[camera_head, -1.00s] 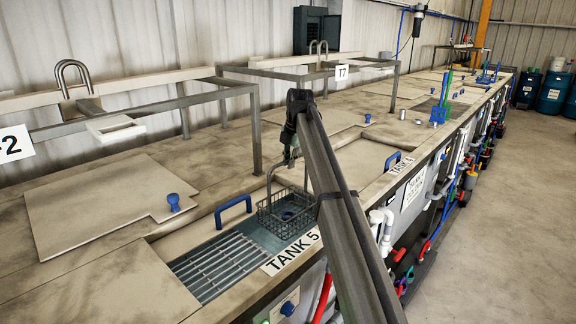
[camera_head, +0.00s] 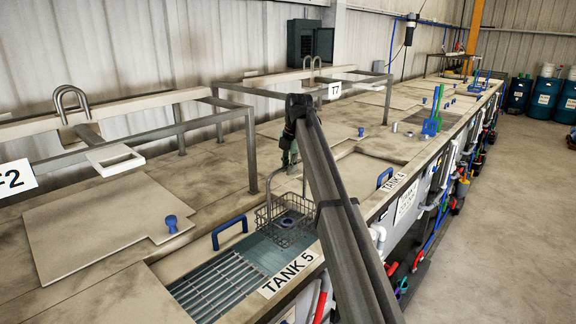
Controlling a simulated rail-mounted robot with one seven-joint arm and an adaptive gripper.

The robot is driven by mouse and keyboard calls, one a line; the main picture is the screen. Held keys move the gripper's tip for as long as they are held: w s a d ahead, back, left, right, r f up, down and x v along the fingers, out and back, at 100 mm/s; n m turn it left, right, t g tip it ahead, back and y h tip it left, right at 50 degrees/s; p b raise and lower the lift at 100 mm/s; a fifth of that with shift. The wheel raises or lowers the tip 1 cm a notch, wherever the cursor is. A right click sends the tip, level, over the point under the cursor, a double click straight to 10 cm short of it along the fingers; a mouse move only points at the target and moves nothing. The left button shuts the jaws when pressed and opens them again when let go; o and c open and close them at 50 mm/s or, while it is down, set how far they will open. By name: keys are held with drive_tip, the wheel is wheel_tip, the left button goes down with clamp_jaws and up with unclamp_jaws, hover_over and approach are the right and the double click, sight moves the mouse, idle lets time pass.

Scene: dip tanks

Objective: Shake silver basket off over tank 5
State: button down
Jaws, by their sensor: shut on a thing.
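The silver basket (camera_head: 286,226) is a wire mesh basket with a tall loop handle. It hangs upright over the right part of the opening of tank 5 (camera_head: 222,282), near the "TANK 5" label (camera_head: 292,271). A dark round piece (camera_head: 286,221) shows inside it. My gripper (camera_head: 289,165) is shut on the top of the handle. My arm passes in front of the basket's right side and hides a little of it. The fingertips are small and partly hidden here.
A blue lid handle (camera_head: 229,231) stands just left of the basket. A metal frame (camera_head: 250,140) rises behind it. Tank 4's label (camera_head: 393,184) and another blue handle (camera_head: 384,177) are to the right. A blue knob (camera_head: 171,223) sits on a lid at left.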

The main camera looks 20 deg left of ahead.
sight(288, 219)
idle(0.4)
wheel_tip(288, 219, down, 22)
drive_tip(key=b, duration=0.8)
drive_tip(key=shift+r, duration=0.2)
wheel_tip(288, 219, up, 22)
drive_tip(key=p, duration=0.7)
drive_tip(key=shift+p, duration=0.35)
